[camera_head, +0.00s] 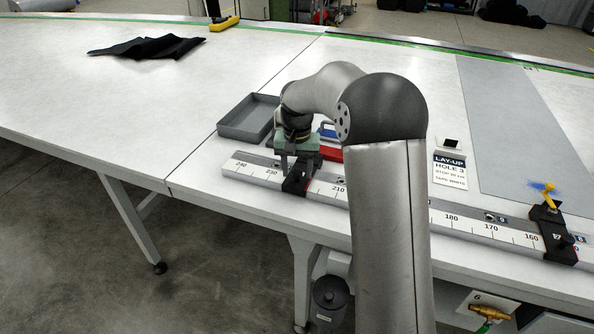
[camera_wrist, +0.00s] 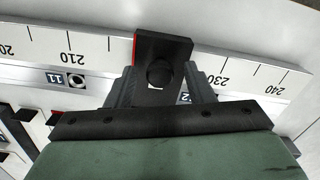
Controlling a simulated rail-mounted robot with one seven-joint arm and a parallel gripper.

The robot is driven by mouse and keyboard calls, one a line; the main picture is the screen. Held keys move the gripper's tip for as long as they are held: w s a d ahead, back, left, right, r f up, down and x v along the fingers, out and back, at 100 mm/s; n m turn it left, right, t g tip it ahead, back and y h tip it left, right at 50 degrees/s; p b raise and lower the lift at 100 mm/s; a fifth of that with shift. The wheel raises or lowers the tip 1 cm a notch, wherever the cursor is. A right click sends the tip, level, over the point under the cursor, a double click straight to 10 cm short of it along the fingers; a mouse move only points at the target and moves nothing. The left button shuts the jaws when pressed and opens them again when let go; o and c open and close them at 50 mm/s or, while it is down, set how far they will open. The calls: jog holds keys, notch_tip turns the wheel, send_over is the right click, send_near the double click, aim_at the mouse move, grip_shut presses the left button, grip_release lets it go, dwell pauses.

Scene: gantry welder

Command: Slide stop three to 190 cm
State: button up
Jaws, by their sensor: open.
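A black stop (camera_head: 297,178) sits across the white ruler rail (camera_head: 260,174), between the 210 and 230 marks. In the wrist view the same stop (camera_wrist: 162,46) has a red edge on its left side and a round dark knob. No number on it can be read. My gripper (camera_wrist: 163,88) is over this stop, its grey fingers apart on either side of its narrower part. Whether they touch it cannot be told. In the head view my gripper (camera_head: 296,158) is partly hidden by its green body. My arm covers the rail around 190 and 200.
A grey tray (camera_head: 248,117), a red and blue item (camera_head: 329,150) and a lay-up card (camera_head: 450,171) lie behind the rail. Black cloth (camera_head: 148,47) lies far left.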

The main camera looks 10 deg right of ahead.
jog(key=shift+f, duration=0.65)
grip_shut()
jog(key=shift+d, duration=0.1)
